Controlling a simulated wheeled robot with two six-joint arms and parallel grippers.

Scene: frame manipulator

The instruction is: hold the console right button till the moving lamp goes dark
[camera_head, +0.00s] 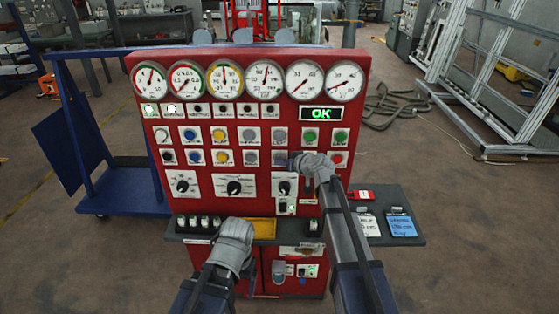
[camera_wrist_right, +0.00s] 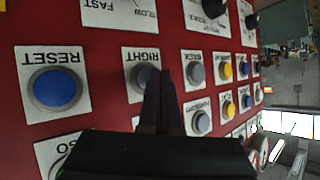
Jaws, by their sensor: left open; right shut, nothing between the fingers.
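The red console (camera_head: 205,62) stands upright ahead. Its grey right button (camera_head: 280,158) is in the lower button row; the button labelled RIGHT (camera_wrist_right: 144,78) also shows in the right wrist view. My right gripper (camera_head: 293,161) is shut and empty, with its tips (camera_wrist_right: 159,76) overlapping that button; whether they press it I cannot tell. A lamp row sits below the gauges: two lamps at its left (camera_head: 150,109) are lit and the others look dark. Their labels are too small to read. My left gripper (camera_head: 238,228) is open before the console's lower ledge.
A blue RESET button (camera_wrist_right: 54,89) is beside the right button. A green OK display (camera_head: 321,113) is lit. A side shelf (camera_head: 415,236) holds a red tag and notes. A blue cart (camera_head: 115,200) stands at left; a hose (camera_head: 400,104) lies behind.

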